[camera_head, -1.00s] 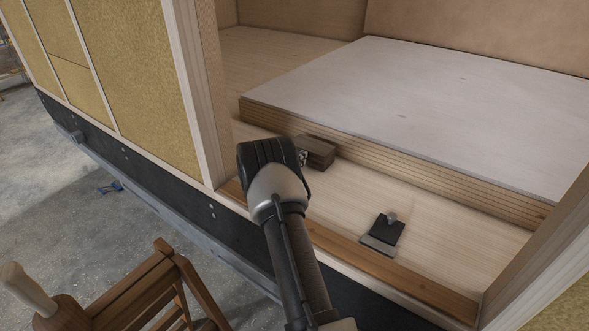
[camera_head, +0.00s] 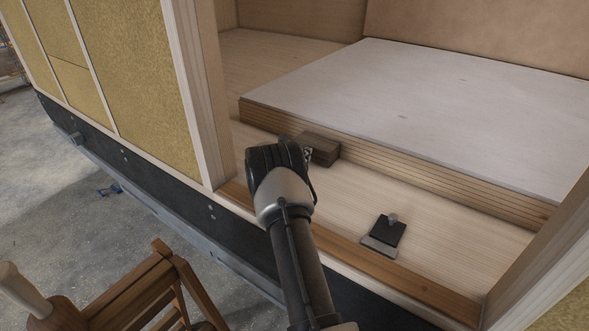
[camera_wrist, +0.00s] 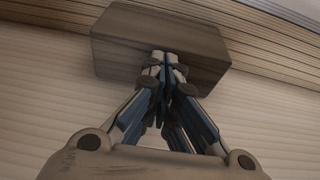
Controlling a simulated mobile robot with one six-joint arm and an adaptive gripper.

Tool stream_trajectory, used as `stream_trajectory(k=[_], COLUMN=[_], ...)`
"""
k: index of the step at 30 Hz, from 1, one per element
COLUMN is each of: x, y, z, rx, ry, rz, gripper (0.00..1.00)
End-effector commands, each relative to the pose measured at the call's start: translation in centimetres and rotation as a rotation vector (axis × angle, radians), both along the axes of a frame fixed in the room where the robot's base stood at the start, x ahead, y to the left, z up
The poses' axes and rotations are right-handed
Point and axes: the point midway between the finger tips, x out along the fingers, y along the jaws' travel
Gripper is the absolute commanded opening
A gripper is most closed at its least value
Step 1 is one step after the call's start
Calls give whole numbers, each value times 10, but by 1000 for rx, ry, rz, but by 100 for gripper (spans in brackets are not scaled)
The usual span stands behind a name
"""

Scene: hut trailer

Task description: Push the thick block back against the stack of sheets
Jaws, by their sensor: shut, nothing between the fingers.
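The thick block (camera_head: 321,147) is a dark brown wooden piece lying on the pale floor inside the opening. The stack of sheets (camera_head: 400,112) is a low layered pile with a pale grey top, just behind the block. In the wrist view the block (camera_wrist: 120,42) lies along the stack's layered edge (camera_wrist: 245,50); I cannot tell whether its whole back face touches. My gripper (camera_wrist: 160,58) is shut and empty, its fingertips at the near face of the block. In the head view the wrist hides most of my gripper (camera_head: 308,153).
A black scraper-like tool with a wide metal plate (camera_head: 384,236) lies on the floor to the right. Wooden posts (camera_head: 195,90) frame the opening at left and right. A brown wooden stool or chair (camera_head: 140,290) stands outside at lower left. Floor between block and tool is clear.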

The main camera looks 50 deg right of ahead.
Motion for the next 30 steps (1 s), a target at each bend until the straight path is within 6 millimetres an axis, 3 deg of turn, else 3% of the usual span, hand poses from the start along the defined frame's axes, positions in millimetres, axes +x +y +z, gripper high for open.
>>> stream_trajectory(k=[22, 30], x=[-3, -5], y=[56, 67], z=[25, 29], rx=[1, 0], ry=[0, 0], rz=[3, 1], gripper=[0, 0])
